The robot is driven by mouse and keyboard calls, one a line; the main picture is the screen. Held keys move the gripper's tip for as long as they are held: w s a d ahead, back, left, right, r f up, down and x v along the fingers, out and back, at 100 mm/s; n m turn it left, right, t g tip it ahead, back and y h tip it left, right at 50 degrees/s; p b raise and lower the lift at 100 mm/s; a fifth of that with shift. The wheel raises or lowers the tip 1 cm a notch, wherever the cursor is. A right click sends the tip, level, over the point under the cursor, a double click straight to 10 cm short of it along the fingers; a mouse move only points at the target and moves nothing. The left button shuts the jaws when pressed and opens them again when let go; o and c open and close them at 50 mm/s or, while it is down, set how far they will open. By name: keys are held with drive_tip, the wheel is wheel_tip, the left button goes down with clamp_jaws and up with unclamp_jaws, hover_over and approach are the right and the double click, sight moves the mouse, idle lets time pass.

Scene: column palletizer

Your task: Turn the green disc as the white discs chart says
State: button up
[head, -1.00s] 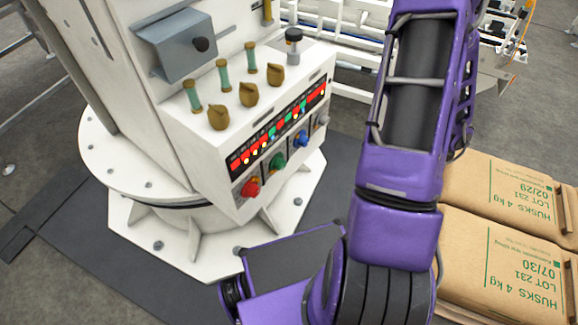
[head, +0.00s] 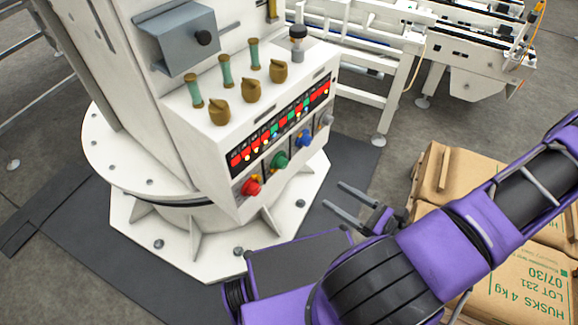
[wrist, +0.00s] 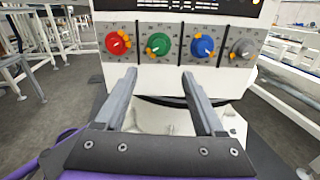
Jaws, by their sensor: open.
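The green disc (head: 279,161) is on the front of the white control box, between the red disc (head: 251,186) and the blue disc (head: 304,139). In the wrist view the green disc (wrist: 159,45) shows yellow marks at its rim and a dial scale around it. A grey disc (wrist: 243,48) is at the right end of the row. My gripper (head: 332,194) is open and empty, apart from the box. In the wrist view its two fingers (wrist: 159,73) point at the panel, below the green disc. I cannot make out a white discs chart.
Above the discs runs a black display strip (head: 280,125) with small coloured marks. Brown knobs (head: 251,90) and green-tubed posts (head: 226,70) stand on the box's top. Cardboard-coloured sacks (head: 458,172) lie at right. A white conveyor frame (head: 395,80) stands behind.

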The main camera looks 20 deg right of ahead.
sight(285, 165)
drive_tip(key=x, duration=1.6)
drive_tip(key=shift+f+b, duration=0.1)
drive_tip(key=shift+b, duration=0.25)
clamp_jaws()
